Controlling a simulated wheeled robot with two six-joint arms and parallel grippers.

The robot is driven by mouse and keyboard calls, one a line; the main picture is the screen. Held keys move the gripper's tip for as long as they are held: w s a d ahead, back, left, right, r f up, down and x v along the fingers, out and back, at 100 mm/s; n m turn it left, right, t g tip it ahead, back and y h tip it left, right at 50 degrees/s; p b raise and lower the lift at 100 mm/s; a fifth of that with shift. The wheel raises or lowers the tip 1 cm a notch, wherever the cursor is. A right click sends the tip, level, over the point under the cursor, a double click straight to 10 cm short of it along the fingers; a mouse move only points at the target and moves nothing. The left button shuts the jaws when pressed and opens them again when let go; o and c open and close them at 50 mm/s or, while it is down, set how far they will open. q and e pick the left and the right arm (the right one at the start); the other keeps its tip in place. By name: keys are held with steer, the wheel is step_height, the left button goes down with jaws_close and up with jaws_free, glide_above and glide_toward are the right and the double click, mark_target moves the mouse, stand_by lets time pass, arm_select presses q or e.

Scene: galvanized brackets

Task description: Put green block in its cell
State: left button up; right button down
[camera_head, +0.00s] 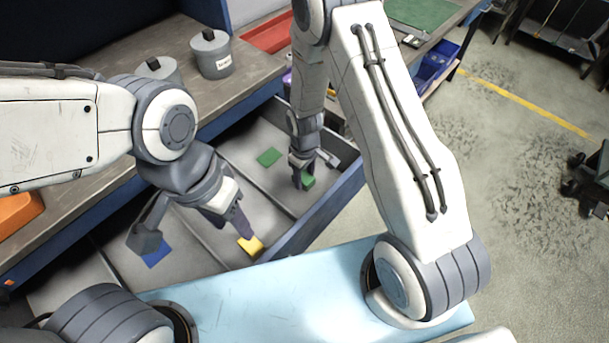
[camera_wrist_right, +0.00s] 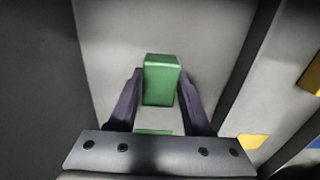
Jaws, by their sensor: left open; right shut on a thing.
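The green block (camera_head: 308,181) is between the fingers of my right gripper (camera_head: 302,180), which is shut on it, inside the far-right compartment of the drawer. In the right wrist view the green block (camera_wrist_right: 160,80) stands between both fingers (camera_wrist_right: 160,100). A flat green patch (camera_head: 269,157) lies on that compartment's floor, apart from the block; part of it shows in the wrist view (camera_wrist_right: 155,132). I cannot tell whether the block touches the floor. My left gripper (camera_head: 195,245) is open and empty over the nearer compartments.
A yellow block (camera_head: 250,245) is beside my left gripper's right finger. A blue patch (camera_head: 155,252) lies under its other finger. A yellow patch (camera_wrist_right: 252,141) lies across the divider (camera_wrist_right: 238,85). Grey canisters (camera_head: 211,55) stand on the bench behind the drawer.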

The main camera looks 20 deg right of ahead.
steer(key=shift+f, duration=0.15)
steer(key=shift+c, duration=1.7)
jaws_free()
